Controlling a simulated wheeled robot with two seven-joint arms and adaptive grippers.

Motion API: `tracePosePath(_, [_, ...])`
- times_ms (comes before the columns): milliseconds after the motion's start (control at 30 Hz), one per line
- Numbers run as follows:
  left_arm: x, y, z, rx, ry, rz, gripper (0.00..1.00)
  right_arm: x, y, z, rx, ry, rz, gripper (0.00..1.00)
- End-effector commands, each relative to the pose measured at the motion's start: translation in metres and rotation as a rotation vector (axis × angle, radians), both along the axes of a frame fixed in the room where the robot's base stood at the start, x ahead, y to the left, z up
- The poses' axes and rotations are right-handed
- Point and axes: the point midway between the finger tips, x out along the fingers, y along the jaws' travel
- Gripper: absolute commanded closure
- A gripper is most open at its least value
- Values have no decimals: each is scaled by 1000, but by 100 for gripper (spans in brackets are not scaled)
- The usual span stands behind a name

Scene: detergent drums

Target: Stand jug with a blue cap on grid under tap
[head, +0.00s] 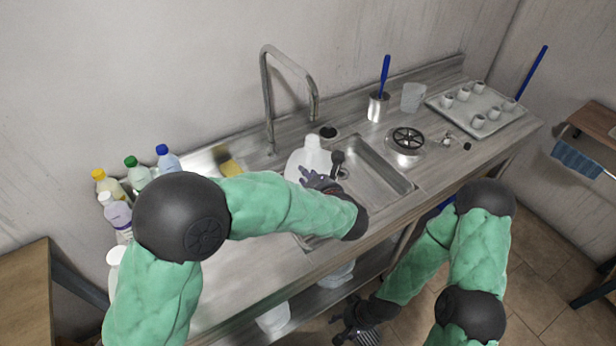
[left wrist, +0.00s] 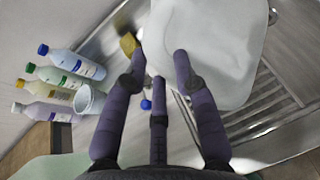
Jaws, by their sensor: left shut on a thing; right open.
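A large whitish jug (head: 311,156) is at the sink, below and beside the tap (head: 290,85). My left gripper (head: 318,181) is shut on it. In the left wrist view the jug (left wrist: 205,45) fills the upper middle, against the fingers of my left gripper (left wrist: 160,72). No cap can be made out on the jug itself; a small blue round thing (left wrist: 146,104) shows between the fingers. A slatted grid (left wrist: 268,105) lies beside and partly behind the jug. My right gripper (head: 355,325) is open and empty, low in front of the counter.
Several capped bottles (head: 166,158) stand at the counter's left end. A yellow sponge (head: 230,167) lies left of the jug. The sink basin (head: 378,170), a round strainer (head: 406,140), a brush holder (head: 378,106) and a tray of cups (head: 450,118) are to the right.

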Motion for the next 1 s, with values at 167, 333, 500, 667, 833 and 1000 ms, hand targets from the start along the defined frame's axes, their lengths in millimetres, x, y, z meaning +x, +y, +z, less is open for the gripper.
tracePosePath(167, [0,0,-4,0,-1,0,100,0,0,-4,0,0,0,42])
tracePosePath(333, [0,0,-9,0,-1,0,100,0,0,-7,0,0,0,42])
tracePosePath(500, [0,0,-12,0,0,0,66,0,0,-9,0,0,0,42])
tracePosePath(667, [0,0,-11,0,0,0,48,0,0,-8,0,0,0,42])
tracePosePath(833, [0,0,-11,0,0,0,48,0,0,-8,0,0,0,42])
tracePosePath(1000, [0,0,-7,0,0,0,48,0,0,-5,0,0,0,42])
